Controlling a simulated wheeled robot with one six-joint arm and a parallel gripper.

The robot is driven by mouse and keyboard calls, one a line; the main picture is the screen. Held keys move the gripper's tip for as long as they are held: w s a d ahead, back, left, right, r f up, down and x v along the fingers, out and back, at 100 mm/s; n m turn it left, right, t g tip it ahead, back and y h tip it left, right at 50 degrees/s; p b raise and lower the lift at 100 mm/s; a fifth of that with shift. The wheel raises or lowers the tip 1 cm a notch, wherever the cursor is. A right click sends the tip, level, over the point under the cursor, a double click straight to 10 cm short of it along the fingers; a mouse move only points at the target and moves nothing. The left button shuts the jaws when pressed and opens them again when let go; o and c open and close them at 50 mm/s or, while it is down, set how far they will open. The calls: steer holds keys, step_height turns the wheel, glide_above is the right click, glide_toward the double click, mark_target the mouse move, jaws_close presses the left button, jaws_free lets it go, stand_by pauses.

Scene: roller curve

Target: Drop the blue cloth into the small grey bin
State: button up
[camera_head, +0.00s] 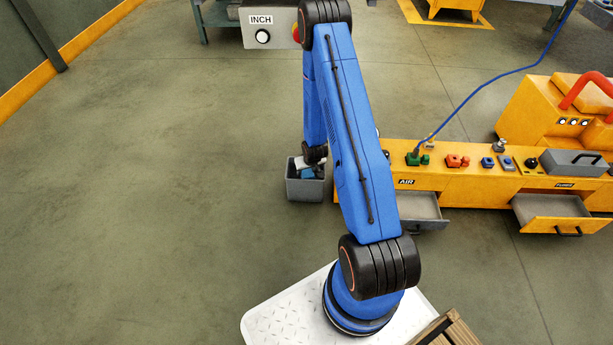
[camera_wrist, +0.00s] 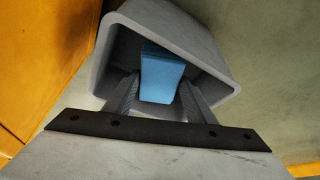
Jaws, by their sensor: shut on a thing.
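The small grey bin (camera_head: 305,188) stands on the floor just left of the yellow cabinet. In the wrist view the bin (camera_wrist: 205,38) fills the middle, with its open mouth facing the camera. My gripper (camera_wrist: 160,92) is shut on the blue cloth (camera_wrist: 161,72), which sits between the two fingers and within the outline of the bin's mouth. In the head view the blue cloth (camera_head: 307,173) shows at the bin's opening below my dark wrist. I cannot tell how deep the cloth is or whether it touches the bin.
The yellow cabinet (camera_head: 455,188) stands close to the right of the bin, with two open drawers (camera_head: 418,209) (camera_head: 552,207). A grey toolbox (camera_head: 575,164) and small coloured parts lie on its top. A box labelled INCH (camera_head: 268,22) is at the back. The floor on the left is clear.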

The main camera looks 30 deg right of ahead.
mark_target(307, 173)
steer(key=shift+f, duration=1.75)
steer(key=shift+f, duration=0.1)
steer(key=o, duration=1.1)
